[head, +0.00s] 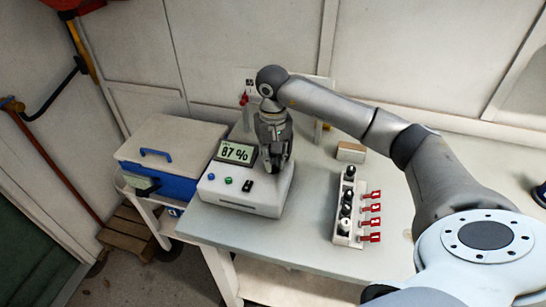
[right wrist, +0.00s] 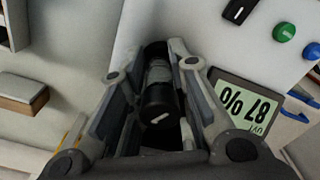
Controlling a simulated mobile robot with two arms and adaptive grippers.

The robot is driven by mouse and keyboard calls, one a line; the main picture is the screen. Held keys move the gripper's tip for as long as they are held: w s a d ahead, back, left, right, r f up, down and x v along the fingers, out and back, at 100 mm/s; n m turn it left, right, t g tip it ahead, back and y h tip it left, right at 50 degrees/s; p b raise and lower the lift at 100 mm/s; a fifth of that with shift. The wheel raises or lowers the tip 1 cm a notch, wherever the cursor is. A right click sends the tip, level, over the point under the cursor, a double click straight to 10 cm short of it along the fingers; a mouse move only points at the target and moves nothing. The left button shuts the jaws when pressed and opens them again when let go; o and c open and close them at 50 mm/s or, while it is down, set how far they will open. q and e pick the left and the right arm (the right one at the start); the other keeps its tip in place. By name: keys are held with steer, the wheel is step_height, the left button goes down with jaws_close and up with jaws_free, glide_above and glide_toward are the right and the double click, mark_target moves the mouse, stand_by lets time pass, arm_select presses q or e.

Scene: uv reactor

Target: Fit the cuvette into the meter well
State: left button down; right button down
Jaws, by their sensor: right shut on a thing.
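The meter (head: 238,203) is a white box on the bench with a display reading 87 % and several buttons. Its display (right wrist: 248,102) also shows in the right wrist view. My right gripper (head: 275,166) points down over the right part of the meter, just right of the display. In the right wrist view its fingers are closed on the cuvette (right wrist: 158,95), which has a black cap with a white mark and a greyish body. The gripper hides the meter well, and I cannot tell whether the cuvette's far end is inside it. My left gripper is not in view.
A white rack (head: 345,240) with several dark-capped vials and red tags stands right of the meter. A small cardboard-coloured box (head: 351,152) lies behind it. A blue-and-white cooler (head: 165,183) stands left of the bench. The bench (head: 300,250) is clear between meter and rack.

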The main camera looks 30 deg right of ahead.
steer(key=shift+b, duration=0.75)
stand_by(1.3)
steer(key=shift+f+b, duration=0.75)
steer(key=shift+f, duration=0.2)
steer(key=c, duration=1.3)
jaws_free()
steer(key=shift+o, duration=0.2)
steer(key=shift+r, duration=4.05)
